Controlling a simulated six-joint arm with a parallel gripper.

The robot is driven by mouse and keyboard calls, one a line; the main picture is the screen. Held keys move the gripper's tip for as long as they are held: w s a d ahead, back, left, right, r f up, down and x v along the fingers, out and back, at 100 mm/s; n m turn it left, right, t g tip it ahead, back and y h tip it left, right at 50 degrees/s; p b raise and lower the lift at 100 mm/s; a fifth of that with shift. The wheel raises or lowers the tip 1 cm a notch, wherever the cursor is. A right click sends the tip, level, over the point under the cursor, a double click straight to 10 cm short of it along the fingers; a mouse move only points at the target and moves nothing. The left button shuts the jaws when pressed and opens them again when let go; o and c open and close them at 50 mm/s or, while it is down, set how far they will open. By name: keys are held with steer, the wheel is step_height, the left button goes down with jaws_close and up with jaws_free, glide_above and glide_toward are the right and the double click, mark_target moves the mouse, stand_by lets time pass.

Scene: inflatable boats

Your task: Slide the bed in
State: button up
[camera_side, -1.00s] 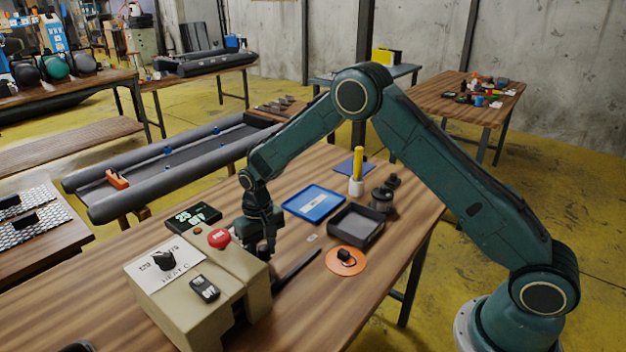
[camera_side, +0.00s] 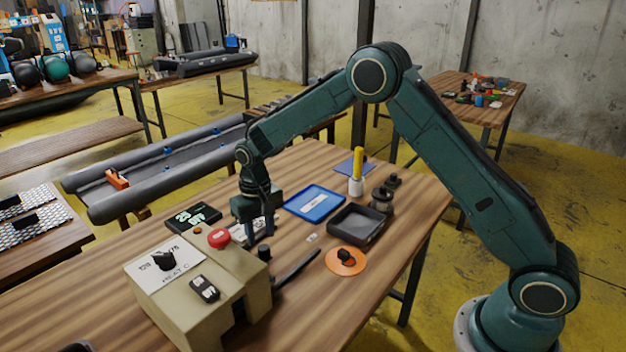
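A beige machine (camera_side: 185,300) stands at the front left of the table, with a heat dial (camera_side: 165,260), a red button (camera_side: 219,238) and a black switch (camera_side: 204,289) on top. A small black knob (camera_side: 264,253) stands at its right end. I cannot tell which part of the machine is the bed, or how far in it sits. My gripper (camera_side: 258,238) points down just behind the machine's right end, close to the knob. Its two fingers look apart, with nothing seen held between them. The gripper partly hides a white-labelled item behind it.
A dark rod (camera_side: 296,267) lies right of the machine. Beyond are an orange disc with a black knob (camera_side: 345,261), a dark tray (camera_side: 340,236), a blue tray (camera_side: 294,208) and a white cup holding a yellow stick (camera_side: 356,187). A black display box (camera_side: 193,217) stands behind the machine.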

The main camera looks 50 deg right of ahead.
step_height(320, 180, up, 8)
stand_by(0.4)
steer(key=shift+r, duration=0.15)
steer(key=s+d+r+n+t, duration=0.1)
steer(key=s+d+r+t, duration=0.2)
steer(key=s+r, duration=1.25)
steer(key=s+d+n+t, duration=0.1)
steer(key=s+d+t, duration=0.1)
steer(key=s, duration=1.7)
steer(key=shift+s+f+n+t, duration=0.3)
steer(key=shift+s+f, duration=0.05)
